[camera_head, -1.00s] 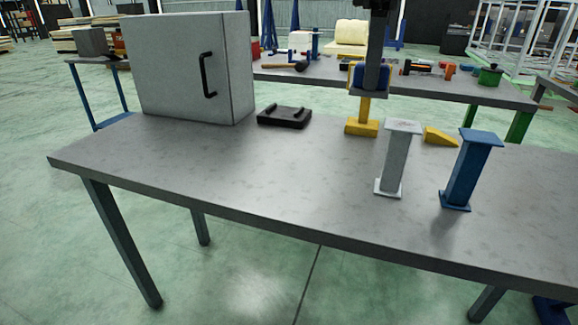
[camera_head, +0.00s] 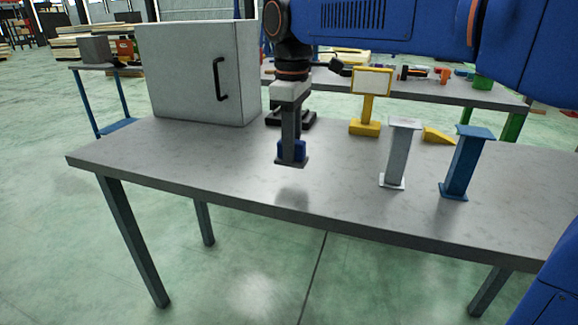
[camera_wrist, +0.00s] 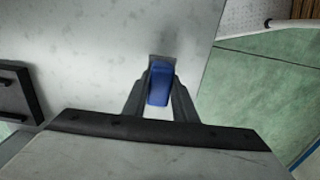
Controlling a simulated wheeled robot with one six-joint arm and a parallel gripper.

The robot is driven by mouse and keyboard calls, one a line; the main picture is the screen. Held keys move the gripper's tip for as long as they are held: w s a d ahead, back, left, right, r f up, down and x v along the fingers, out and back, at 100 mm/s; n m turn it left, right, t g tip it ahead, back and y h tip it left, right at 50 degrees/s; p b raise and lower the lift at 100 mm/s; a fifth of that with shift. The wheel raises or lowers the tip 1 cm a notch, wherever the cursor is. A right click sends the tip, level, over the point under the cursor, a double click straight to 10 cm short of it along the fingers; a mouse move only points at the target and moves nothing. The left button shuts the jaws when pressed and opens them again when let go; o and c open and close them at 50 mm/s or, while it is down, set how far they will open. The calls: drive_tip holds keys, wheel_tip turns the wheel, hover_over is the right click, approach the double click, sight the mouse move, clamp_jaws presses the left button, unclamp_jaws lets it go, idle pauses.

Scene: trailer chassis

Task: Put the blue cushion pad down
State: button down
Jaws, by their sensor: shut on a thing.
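My gripper (camera_head: 291,150) is shut on the blue cushion pad (camera_head: 298,147) and holds it over the front middle of the grey table (camera_head: 180,170). A shadow lies on the tabletop just below, and the pad looks a little above the surface. A flat grey piece shows at the fingertips; I cannot tell whether it belongs to the pad. In the wrist view the blue pad (camera_wrist: 160,84) sits between the two fingers, with bare tabletop (camera_wrist: 90,60) around it. The yellow stand (camera_head: 370,108) stands to the right with a pale, bare upper face.
A grey cabinet (camera_head: 190,75) stands at the back left. A black tray-like block (camera_head: 306,119) lies behind my gripper. A white post (camera_head: 400,152), a blue post (camera_head: 466,162) and a yellow wedge (camera_head: 438,135) stand to the right. The left front tabletop is clear.

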drive_tip(key=shift+f, duration=2.45)
drive_tip(key=c, duration=1.4)
unclamp_jaws()
drive_tip(key=shift+f, duration=0.1)
drive_tip(key=shift+c, duration=0.2)
wheel_tip(320, 180, up, 12)
drive_tip(key=shift+r, duration=0.15)
